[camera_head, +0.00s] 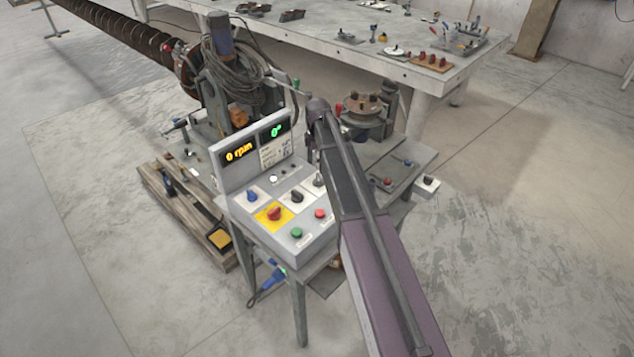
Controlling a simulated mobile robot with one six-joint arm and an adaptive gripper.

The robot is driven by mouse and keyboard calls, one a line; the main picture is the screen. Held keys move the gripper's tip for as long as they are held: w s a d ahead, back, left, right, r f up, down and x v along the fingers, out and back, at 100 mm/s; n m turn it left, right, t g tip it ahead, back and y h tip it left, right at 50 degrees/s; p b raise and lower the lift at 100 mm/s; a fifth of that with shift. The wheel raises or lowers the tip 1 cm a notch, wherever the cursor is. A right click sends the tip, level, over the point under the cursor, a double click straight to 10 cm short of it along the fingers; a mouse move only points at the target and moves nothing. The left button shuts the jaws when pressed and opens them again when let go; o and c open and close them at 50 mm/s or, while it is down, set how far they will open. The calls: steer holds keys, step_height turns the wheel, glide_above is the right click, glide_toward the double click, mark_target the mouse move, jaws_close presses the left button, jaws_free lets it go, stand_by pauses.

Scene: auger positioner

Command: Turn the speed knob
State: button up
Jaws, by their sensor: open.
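The grey control box (240,178) stands on a metal stand, with a display reading "0 rpm" (239,153) and a green display (276,132) that seems to read "0°". Its sloped panel has a blue knob (251,195), a red knob on a yellow plate (274,213), a black knob (296,196) and another dark control (318,180) beside my arm. I cannot read which knob is for speed. My arm reaches up from the lower right and passes over the panel's right side. Its far joint is above the box; my gripper's fingers do not show.
A green button (296,232) and a red button (319,214) sit low on the panel. Behind are coiled cables and a long auger (110,32). A wooden pallet (185,212) lies left, a long workbench (440,82) stands behind. The floor at right is clear.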

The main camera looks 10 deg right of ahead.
mark_target(318, 177)
steer(key=shift+f+b, duration=3.95)
steer(key=shift+f, duration=0.25)
steer(key=c, duration=1.1)
steer(key=shift+a, duration=0.15)
